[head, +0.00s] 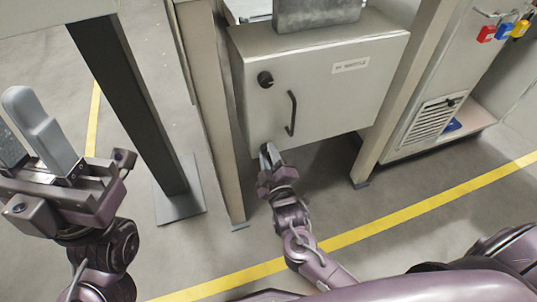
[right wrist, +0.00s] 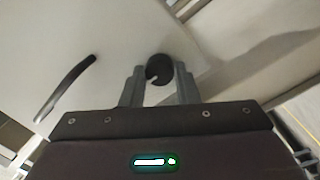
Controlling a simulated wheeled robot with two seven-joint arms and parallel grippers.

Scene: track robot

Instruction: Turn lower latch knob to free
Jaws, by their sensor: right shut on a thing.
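A grey cabinet door (head: 335,85) carries a round black upper knob (head: 265,79) and a black bar handle (head: 291,113). My right gripper (head: 268,153) is at the door's lower left edge, below the handle, and hides the lower latch knob in the head view. In the right wrist view, the black lower latch knob (right wrist: 158,68) sits between the two grey fingers, which are shut on it. The handle also shows there (right wrist: 68,85), to the left. The knob's exact turn is hard to read. My left gripper (head: 18,125) is at the left, away from the cabinet, fingers apart and empty.
A beige post (head: 212,110) stands just left of the cabinet, and a dark post (head: 130,105) farther left. Another beige post (head: 393,100) stands at the right, before a vented cabinet (head: 440,95) with coloured padlocks. Floor with yellow lines (head: 400,223) is open in front.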

